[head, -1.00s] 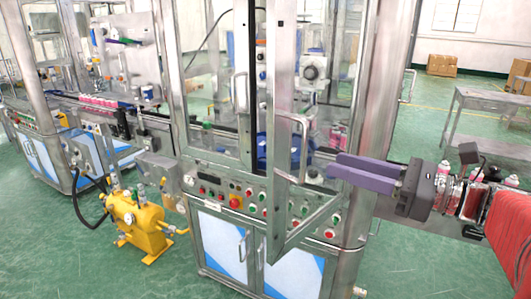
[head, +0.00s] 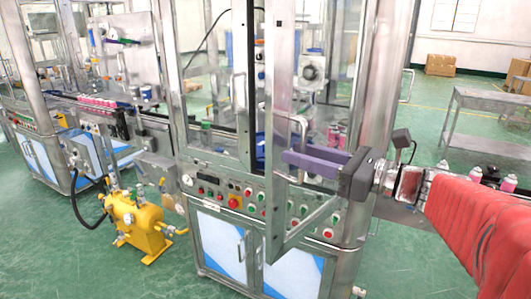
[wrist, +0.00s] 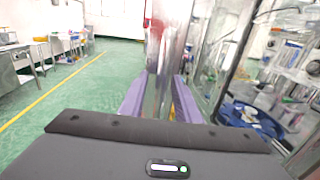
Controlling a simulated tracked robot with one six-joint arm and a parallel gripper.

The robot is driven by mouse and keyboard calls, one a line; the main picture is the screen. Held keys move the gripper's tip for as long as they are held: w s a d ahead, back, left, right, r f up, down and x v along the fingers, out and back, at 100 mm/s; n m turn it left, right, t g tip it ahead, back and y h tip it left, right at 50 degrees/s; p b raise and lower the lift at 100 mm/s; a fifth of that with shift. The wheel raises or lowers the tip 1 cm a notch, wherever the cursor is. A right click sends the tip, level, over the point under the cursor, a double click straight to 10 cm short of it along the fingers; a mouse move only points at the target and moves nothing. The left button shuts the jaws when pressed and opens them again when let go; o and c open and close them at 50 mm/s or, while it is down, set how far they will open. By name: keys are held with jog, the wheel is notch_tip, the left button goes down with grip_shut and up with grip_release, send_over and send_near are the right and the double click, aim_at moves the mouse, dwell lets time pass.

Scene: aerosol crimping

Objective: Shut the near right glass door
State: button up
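The near right glass door (head: 282,80) stands open, swung out from the cabinet toward the camera, with its metal frame and bar handle (head: 301,128) showing. My gripper (head: 288,161) has purple fingers pointing left, at the door's free edge just below the handle. The fingers are apart. In the wrist view a bright metal upright of the door (wrist: 160,90) stands between the fingers (wrist: 158,92), with a gap on the right side. Whether a finger touches it I cannot tell.
The cabinet's button panel (head: 232,195) lies below and behind the door. A yellow pump unit (head: 137,222) stands on the floor at left. A grey table (head: 490,110) stands at right. Pink-and-white cans (head: 475,174) show behind my arm. Green floor is free in front.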

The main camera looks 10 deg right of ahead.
jog(key=shift+c, duration=0.6)
grip_shut()
